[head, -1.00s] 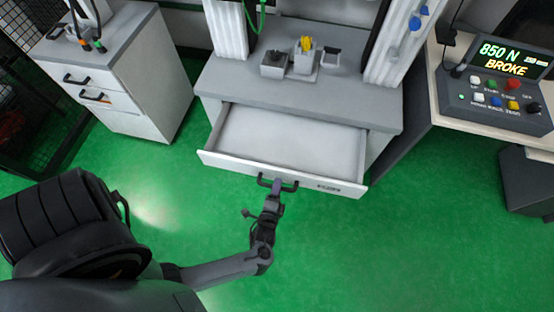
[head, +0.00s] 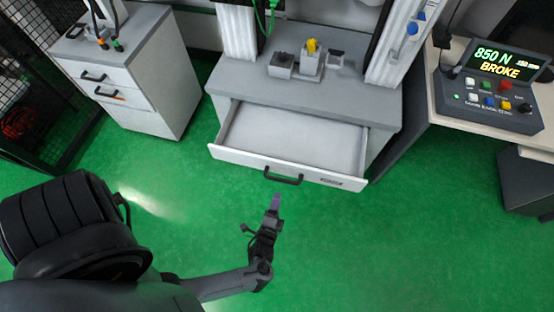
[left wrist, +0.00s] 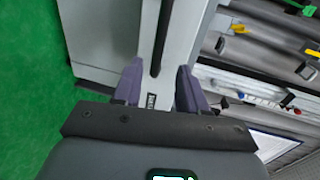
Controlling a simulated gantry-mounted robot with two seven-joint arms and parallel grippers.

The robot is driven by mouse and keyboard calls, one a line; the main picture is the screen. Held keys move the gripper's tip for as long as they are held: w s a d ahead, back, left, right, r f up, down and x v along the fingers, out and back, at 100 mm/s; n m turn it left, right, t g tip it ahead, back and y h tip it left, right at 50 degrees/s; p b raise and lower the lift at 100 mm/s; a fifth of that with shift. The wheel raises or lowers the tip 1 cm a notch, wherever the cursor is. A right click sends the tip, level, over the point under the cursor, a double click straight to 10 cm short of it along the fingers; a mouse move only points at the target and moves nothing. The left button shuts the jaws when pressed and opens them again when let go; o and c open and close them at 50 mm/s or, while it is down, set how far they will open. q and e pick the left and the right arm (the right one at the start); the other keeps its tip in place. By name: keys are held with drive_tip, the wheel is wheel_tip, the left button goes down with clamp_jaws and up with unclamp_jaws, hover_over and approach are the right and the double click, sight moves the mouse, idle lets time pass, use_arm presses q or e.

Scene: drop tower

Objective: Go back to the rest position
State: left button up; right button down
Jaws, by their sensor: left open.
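My left gripper (head: 275,203) is in front of the open drawer (head: 230,153) of the grey-topped tower base, a little short of the black drawer handle (head: 284,179) and apart from it. In the left wrist view the two purple fingers of my left gripper (left wrist: 158,88) are spread with nothing held between them. The dark bar of the handle (left wrist: 163,40) shows beyond the fingertips. The drawer stands pulled out and looks empty inside. My right gripper is in neither view.
A white drawer cabinet (head: 165,85) stands at the left, beside a black mesh fence (head: 30,90). A console (head: 495,95) reading "850 N BROKE" sits on a bench at the right. A yellow piece (head: 312,46) is on the tower base. Green floor around my left arm is clear.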

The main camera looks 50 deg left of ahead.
use_arm(q)
drive_tip(key=s+a+r+n+h+p, duration=0.1)
drive_tip(key=a+r+p, duration=0.2)
drive_tip(key=a+r, duration=0.35)
drive_tip(key=w+d+r+n+g+h+p, duration=0.1)
drive_tip(key=w+d+r+n+h+p, duration=0.25)
drive_tip(key=r, duration=0.55)
drive_tip(key=s+d+r+n+g+h+b, duration=0.25)
drive_tip(key=s+d+r+g+h, duration=0.25)
drive_tip(key=s+d+r+g, duration=0.35)
wheel_tip(320, 180, up, 39)
drive_tip(key=s+a+n+p, duration=0.1)
drive_tip(key=a+n+p, duration=0.1)
drive_tip(key=p, duration=3.7)
wheel_tip(320, 180, down, 75)
drive_tip(key=b, duration=7.5)
